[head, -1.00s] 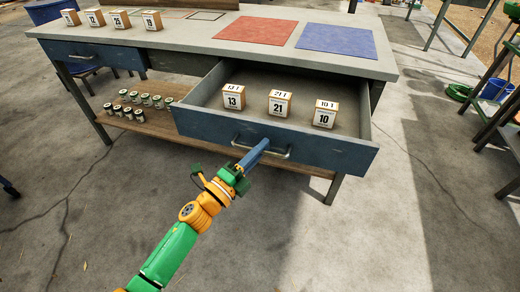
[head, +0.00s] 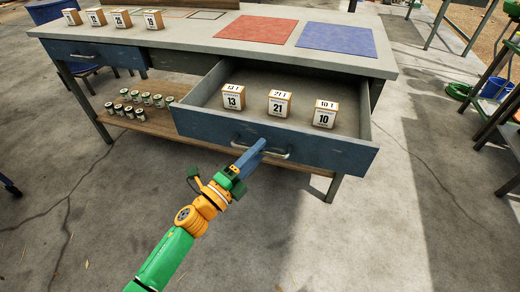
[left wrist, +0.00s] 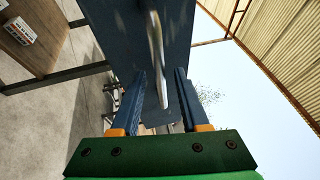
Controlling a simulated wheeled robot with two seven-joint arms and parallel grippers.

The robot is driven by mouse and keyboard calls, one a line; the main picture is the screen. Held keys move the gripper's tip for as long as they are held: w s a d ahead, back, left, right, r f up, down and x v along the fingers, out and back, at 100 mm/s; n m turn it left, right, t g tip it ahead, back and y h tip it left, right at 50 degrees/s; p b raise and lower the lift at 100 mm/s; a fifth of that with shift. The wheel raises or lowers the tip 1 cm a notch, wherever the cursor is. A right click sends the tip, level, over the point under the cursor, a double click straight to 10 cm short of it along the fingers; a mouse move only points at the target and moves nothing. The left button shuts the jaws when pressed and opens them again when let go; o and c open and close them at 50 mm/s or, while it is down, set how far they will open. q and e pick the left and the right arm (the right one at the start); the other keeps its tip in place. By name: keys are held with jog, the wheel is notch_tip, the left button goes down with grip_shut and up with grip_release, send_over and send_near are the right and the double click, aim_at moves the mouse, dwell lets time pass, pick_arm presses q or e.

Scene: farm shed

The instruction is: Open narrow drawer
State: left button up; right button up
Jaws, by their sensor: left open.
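The bench has two blue drawers. The right-hand drawer (head: 330,152) is pulled well out, with its metal handle (head: 272,151) on the front. The left-hand drawer (head: 115,56) is shut, its handle (head: 83,56) facing out; its front looks narrower in the head view. My left gripper (head: 251,152) is at the open drawer's handle, left of its middle. In the left wrist view my left gripper (left wrist: 157,95) has its fingers apart, with the handle (left wrist: 156,55) between them; I cannot tell whether they touch. My right gripper is not in view.
Three numbered boxes (head: 279,104) stand in the open drawer. Several cans (head: 146,99) stand on the lower shelf (head: 160,122). The floor in front is clear.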

pick_arm(q)
jog(key=v, duration=0.6)
jog(key=shift+s+f, duration=0.1)
jog(key=a+f+n+y, duration=0.3)
jog(key=f+n+y, duration=0.15)
jog(key=f, duration=0.35)
jog(key=a+f+n+y, duration=0.3)
jog(key=a+f+n, duration=0.15)
jog(key=f, duration=0.35)
jog(key=s+a+f+n+g+y, duration=0.35)
jog(key=s+f+n, duration=0.25)
jog(key=s+f, duration=0.45)
jog(key=s+a+f+n+g+y, duration=0.25)
jog(key=s+f+n+g, duration=0.25)
jog(key=s+f, duration=0.5)
jog(key=s+a+f+n+g, duration=0.1)
jog(key=s+f+n+g, duration=0.4)
jog(key=s, duration=0.9)
notch_tip(320, 180, up, 17)
jog(key=s+p, duration=0.1)
jog(key=p, duration=1.7)
